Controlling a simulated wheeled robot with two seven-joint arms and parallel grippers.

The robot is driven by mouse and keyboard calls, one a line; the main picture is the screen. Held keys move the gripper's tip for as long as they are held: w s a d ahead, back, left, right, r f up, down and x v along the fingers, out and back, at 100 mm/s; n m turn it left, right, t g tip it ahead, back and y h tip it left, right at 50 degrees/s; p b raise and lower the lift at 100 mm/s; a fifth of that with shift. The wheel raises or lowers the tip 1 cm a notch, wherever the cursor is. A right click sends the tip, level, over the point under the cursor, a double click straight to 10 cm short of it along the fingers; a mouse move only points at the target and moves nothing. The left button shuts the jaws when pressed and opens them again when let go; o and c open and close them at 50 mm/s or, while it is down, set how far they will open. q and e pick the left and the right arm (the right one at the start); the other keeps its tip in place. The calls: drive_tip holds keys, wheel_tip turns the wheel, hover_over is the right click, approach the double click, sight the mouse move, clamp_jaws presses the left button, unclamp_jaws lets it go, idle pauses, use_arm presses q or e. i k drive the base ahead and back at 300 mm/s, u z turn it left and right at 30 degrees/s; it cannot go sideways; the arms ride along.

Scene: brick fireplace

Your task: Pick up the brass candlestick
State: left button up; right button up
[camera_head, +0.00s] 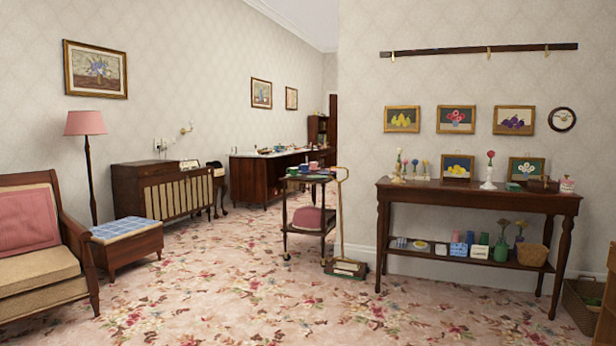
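I cannot clearly make out a brass candlestick in the head view. A dark wooden console table (477,197) stands against the right wall. At the left end of its top is a small upright item (398,168), pale and yellowish; it is too small to tell if it is a candlestick. A white vase with a pink flower (488,172) stands near the middle of the top. Neither of my grippers is in view.
A two-tier trolley (308,206) and an upright carpet sweeper (344,266) stand left of the console. An armchair (40,245), blue-topped ottoman (126,244) and pink lamp (85,123) are at left. A wicker basket (582,305) is at right. The floral carpet is clear in front.

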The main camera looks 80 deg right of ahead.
sight(398, 180)
drive_tip(key=z, duration=3.15)
